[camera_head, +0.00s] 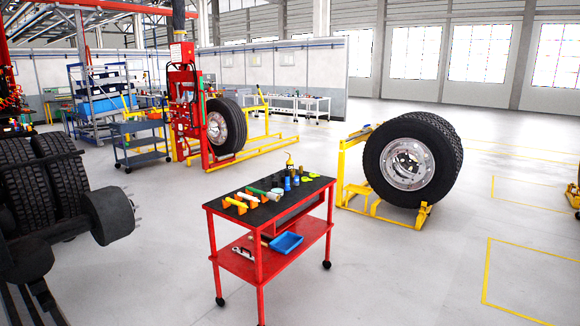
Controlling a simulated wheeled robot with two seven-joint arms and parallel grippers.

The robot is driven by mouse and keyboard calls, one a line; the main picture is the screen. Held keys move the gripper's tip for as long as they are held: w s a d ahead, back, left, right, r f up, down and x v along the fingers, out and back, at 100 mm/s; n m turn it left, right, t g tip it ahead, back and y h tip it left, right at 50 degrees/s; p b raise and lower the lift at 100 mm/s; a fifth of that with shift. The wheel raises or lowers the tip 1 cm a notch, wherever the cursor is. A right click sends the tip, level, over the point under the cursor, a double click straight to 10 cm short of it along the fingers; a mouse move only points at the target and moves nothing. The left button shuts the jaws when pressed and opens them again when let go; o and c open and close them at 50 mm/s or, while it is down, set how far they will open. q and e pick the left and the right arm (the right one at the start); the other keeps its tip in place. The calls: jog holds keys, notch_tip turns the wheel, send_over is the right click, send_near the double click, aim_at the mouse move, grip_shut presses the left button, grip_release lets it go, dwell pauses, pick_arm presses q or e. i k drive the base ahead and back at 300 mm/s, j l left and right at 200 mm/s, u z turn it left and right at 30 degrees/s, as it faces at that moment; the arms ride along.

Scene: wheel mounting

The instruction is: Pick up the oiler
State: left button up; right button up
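A small yellow-brass can with a thin spout, which looks like the oiler (289,161), stands upright at the far edge of the black top of a red tool cart (264,236). Blue cylinders (288,184) stand just in front of it. It is small in the picture and its lower part is partly hidden. Neither of my grippers is in view.
Orange and green-handled tools (234,203) lie on the cart top. A blue tray (286,243) sits on its lower shelf. A yellow stand with wheels (408,165) is behind right, a red lift (187,105) behind left, a truck axle (110,215) at left. Open floor lies right.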

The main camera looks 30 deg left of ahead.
aim_at(289, 163)
jog(key=i+j+u, duration=0.15)
jog(key=j, duration=0.25)
jog(key=i+j+u, duration=0.25)
jog(key=j+u, duration=0.15)
jog(key=i+j+u, duration=0.7)
jog(key=u, duration=0.15)
jog(key=i+j+u, duration=0.4)
jog(key=i+l+u, duration=0.1)
jog(key=i+u, duration=0.2)
jog(key=i, duration=1.5)
jog(key=i+j, duration=0.15)
jog(key=i, duration=1.65)
jog(key=i+z, duration=0.35)
jog(key=i, duration=0.5)
jog(key=k+l+z, duration=0.15)
jog(key=k, duration=0.35)
jog(key=z, duration=2.35)
